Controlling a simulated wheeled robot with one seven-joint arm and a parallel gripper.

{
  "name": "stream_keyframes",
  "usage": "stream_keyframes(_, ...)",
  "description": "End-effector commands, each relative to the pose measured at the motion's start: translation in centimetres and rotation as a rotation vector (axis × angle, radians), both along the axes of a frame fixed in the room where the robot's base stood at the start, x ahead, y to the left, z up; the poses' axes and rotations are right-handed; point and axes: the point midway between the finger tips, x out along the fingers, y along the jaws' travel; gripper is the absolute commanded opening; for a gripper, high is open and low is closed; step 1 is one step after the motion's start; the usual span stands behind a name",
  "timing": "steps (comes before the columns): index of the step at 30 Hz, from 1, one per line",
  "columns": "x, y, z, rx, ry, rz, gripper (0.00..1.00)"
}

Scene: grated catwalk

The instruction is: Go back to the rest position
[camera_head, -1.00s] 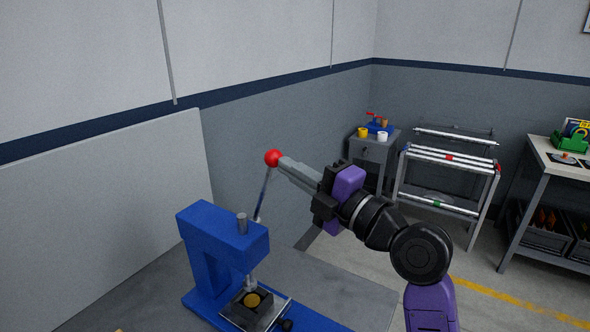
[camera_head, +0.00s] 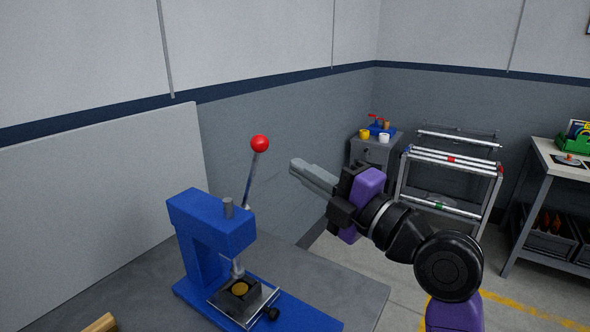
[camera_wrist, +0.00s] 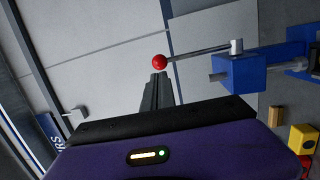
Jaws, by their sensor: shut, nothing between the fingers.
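My gripper (camera_head: 296,167) is shut and empty, in the air to the right of the blue press. Its fingertips (camera_wrist: 157,76) also show in the wrist view, just below the red ball there. The blue arbor press (camera_head: 215,221) stands on a grey table. Its lever points up, topped by a red ball knob (camera_head: 260,144). The fingers are apart from the knob in the head view. A dark block with a round brass-coloured piece (camera_head: 240,288) sits under the press ram.
The grey tabletop (camera_head: 345,290) right of the press is clear. A small wooden piece (camera_head: 101,323) lies at the near left. Behind are a grey cabinet (camera_head: 369,150) with cups, a rack with rods (camera_head: 450,158), and a workbench (camera_head: 545,150) at the right.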

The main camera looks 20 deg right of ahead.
Motion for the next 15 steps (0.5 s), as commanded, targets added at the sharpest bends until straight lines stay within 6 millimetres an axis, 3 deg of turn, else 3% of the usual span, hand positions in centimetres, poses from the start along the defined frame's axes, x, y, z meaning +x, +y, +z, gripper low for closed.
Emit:
stream_keyframes(9, -4.4, -2.2, -1.2, 0.000, 0.000, -0.003, 0.00)
stream_keyframes(15, -5.9, -2.8, -1.4, 0.000, 0.001, -0.001, 0.00)
